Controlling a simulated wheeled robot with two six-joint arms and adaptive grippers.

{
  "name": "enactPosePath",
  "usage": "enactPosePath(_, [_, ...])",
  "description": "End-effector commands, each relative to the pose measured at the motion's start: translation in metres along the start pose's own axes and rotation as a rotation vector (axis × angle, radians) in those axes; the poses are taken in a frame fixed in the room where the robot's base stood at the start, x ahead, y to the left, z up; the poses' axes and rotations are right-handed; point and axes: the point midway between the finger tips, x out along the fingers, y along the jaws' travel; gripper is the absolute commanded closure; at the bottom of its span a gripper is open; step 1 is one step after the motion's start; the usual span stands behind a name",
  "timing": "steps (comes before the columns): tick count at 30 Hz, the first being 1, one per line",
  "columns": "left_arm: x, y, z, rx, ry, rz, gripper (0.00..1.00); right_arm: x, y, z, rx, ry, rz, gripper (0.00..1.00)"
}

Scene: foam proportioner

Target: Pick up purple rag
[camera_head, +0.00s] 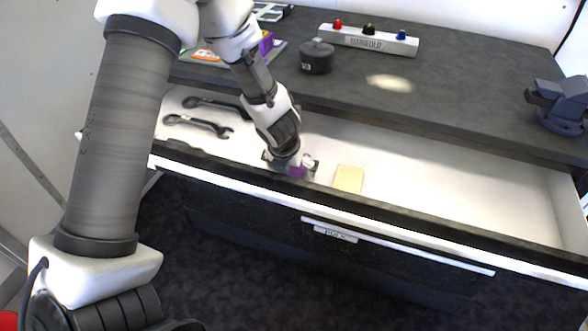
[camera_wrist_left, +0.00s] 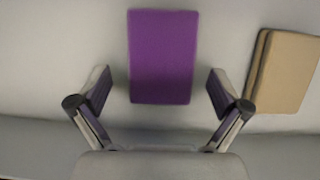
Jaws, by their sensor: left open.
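The purple rag (camera_wrist_left: 163,57) lies flat on the light drawer floor in the left wrist view, as a folded upright rectangle. In the head view only a small purple part (camera_head: 297,172) shows beneath my gripper. My left gripper (camera_wrist_left: 159,90) is open, with one finger on each side of the rag's near part and a gap on both sides. In the head view the left gripper (camera_head: 291,165) reaches down into the open drawer near its front wall. My right gripper is in neither view.
A tan block or pad (camera_head: 348,179) lies just right of the rag; it also shows in the wrist view (camera_wrist_left: 287,72). Wrenches (camera_head: 198,125) lie left in the drawer (camera_head: 450,186). The drawer's right part is clear. A manifold (camera_head: 368,40), black pot (camera_head: 317,57) and vise (camera_head: 560,106) stand on the bench.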

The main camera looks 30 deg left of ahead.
Motion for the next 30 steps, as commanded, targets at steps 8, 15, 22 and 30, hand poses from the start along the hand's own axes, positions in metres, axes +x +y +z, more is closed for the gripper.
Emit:
enactPosePath(8, [0.0, 0.0, 0.0, 0.0, 0.0, 0.0, 0.32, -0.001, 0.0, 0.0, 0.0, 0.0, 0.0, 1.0])
enactPosePath(15, [0.0, 0.0, 0.0, 0.0, 0.0, 0.0, 0.64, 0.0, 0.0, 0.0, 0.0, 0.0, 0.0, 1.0])
enactPosePath(22, [-0.004, 0.0, 0.002, -0.001, 0.001, -0.001, 0.64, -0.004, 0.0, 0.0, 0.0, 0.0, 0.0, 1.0])
enactPosePath(30, [-0.062, 0.0, 0.026, -0.002, -0.002, -0.002, 0.64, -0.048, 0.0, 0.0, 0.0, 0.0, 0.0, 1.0])
